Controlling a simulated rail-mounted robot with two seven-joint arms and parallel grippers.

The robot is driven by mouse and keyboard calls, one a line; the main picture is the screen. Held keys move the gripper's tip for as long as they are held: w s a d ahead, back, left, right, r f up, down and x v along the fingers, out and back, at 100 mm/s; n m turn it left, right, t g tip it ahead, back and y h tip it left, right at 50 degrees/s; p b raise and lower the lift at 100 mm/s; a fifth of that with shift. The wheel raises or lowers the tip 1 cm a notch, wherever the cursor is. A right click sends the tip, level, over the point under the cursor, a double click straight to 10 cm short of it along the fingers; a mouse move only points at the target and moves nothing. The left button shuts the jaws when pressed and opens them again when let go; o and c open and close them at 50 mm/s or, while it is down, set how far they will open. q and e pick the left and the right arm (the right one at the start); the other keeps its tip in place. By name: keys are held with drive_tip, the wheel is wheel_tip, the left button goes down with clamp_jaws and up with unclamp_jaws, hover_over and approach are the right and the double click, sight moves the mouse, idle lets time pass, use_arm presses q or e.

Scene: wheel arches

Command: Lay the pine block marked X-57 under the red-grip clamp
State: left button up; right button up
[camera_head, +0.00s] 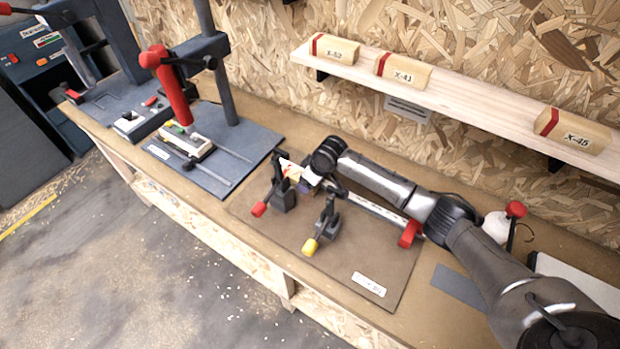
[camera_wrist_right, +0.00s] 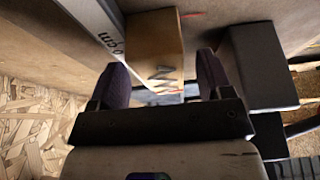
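A pine block (camera_head: 288,167) with a red stripe lies at the far end of the brown fixture board, by the red-grip clamp (camera_head: 283,190). In the right wrist view the block (camera_wrist_right: 155,45) lies between my right gripper's fingers, beside a ruler. Its lettering is only partly visible, so I cannot read the mark. My right gripper (camera_head: 303,181) is low over the block; in the wrist view (camera_wrist_right: 163,75) its fingers straddle the block, with a gap at the right finger. The clamp's arm is partly hidden by my gripper. My left gripper is out of view.
A yellow-grip clamp (camera_head: 324,222) stands nearer the front. A ruler with a red stop (camera_head: 410,233) runs along the board. Blocks X-52 (camera_head: 334,48), X-41 (camera_head: 403,72) and X-45 (camera_head: 573,130) sit on the shelf. A press (camera_head: 228,140) stands at left.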

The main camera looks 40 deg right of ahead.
drive_tip(key=shift+r, duration=0.3)
drive_tip(key=p+v, duration=0.1)
drive_tip(key=v, duration=1.1)
drive_tip(key=shift+r, duration=0.35)
